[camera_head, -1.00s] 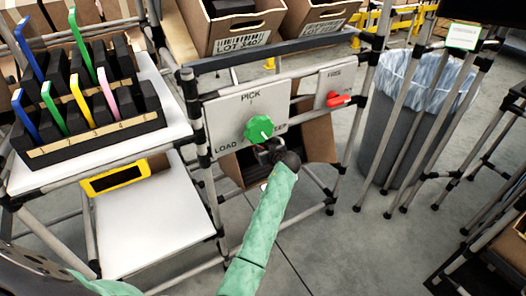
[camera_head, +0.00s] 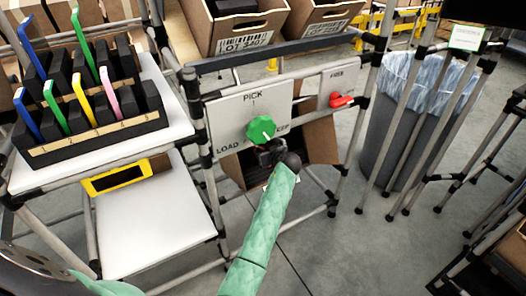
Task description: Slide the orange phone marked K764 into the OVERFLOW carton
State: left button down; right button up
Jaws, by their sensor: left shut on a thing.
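My left gripper (camera_head: 268,151) is at the lower edge of a green knob (camera_head: 261,129) on a white panel (camera_head: 230,112), shut on it; the fingers are dark and small, so the exact contact is hard to see. The panel reads PICK above the knob and LOAD at its lower left; a word at lower right is partly covered. No orange phone marked K764 is visible. Two tilted cartons stand at the top, one (camera_head: 232,34) with a LOT label and another (camera_head: 316,18); I read no OVERFLOW mark. My right gripper is not in view.
A black rack (camera_head: 95,135) of coloured upright pieces stands on a white shelf at left. A yellow-framed display (camera_head: 117,176) sits below it. A red handle (camera_head: 340,100) is on a second panel. An open carton (camera_head: 320,140) lies behind the knob panel. A lined grey bin (camera_head: 400,125) stands right.

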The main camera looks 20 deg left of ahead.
pick_arm(q)
jog(key=shift+b+x, duration=0.4)
jog(key=shift+x, duration=0.4)
dwell(1.0)
dwell(0.5)
jog(key=c, duration=1.3)
grip_release()
jog(key=shift+c, duration=0.2)
